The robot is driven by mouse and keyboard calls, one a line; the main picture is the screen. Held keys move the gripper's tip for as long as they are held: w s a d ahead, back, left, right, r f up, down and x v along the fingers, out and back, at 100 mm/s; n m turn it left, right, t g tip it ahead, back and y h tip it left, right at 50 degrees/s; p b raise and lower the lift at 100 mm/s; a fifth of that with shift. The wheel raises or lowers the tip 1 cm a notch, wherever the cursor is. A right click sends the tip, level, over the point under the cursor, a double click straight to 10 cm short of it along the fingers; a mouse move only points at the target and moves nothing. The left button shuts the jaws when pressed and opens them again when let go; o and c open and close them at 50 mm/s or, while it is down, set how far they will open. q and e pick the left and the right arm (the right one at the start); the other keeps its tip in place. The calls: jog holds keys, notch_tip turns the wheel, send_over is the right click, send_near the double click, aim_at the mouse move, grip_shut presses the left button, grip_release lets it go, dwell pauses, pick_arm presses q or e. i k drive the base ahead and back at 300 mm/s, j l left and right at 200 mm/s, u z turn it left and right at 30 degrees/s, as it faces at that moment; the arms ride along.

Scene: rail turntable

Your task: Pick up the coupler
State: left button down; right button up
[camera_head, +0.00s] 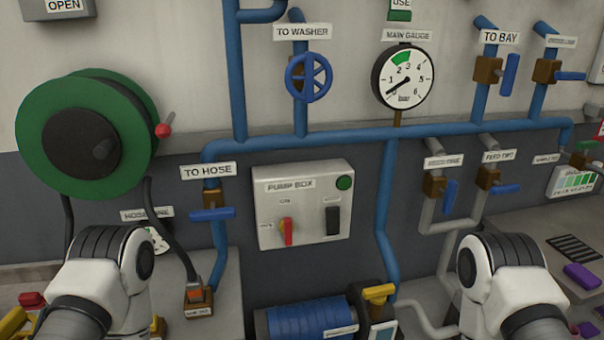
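No part is clearly marked as the coupler. A black hose runs down from the green reel (88,135) to an orange-and-brown hose end (197,292) on a grey ledge at lower left, with a small label too blurred to read; I cannot tell whether this is the coupler. My left and right arm links show as white and black shapes at the lower left and lower right. Both grippers are outside the picture, so their opening and contents are hidden.
Blue pipes with valves cross the wall above a grey pump box (303,205). A blue pump (310,318) with a yellow part stands at bottom centre. A purple block (582,276) lies on the right-hand surface. Red and yellow items (20,318) sit at bottom left.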

aim_at(194, 284)
jog(key=u, duration=0.95)
